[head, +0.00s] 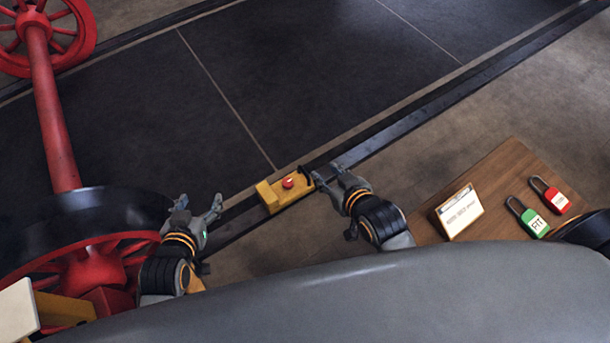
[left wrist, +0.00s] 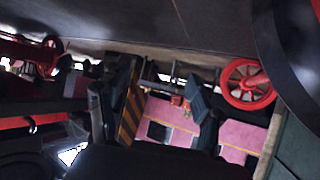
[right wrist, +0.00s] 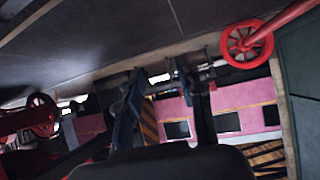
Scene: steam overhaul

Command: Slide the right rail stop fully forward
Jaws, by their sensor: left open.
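The yellow rail stop (head: 290,191) with a red knob on top sits on the dark rail in the middle of the head view. A small dark part stands at its right end. My right gripper (head: 322,174) is low at that end, with its fingertips very close to the stop; contact is unclear. Its fingers also show in the right wrist view (right wrist: 160,75), with a gap between them, but I cannot tell whether they hold anything. My left gripper (head: 204,205) is open and empty, left of the stop and beside the wheel. Its fingers show apart in the left wrist view (left wrist: 160,75).
A red-spoked wheel (head: 85,265) with a dark rim stands close to my left arm, on a red axle (head: 52,115). A wooden board (head: 510,160) at right carries a sign (head: 460,211), a green padlock (head: 535,223) and a red padlock (head: 555,200). The dark floor beyond the rail is clear.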

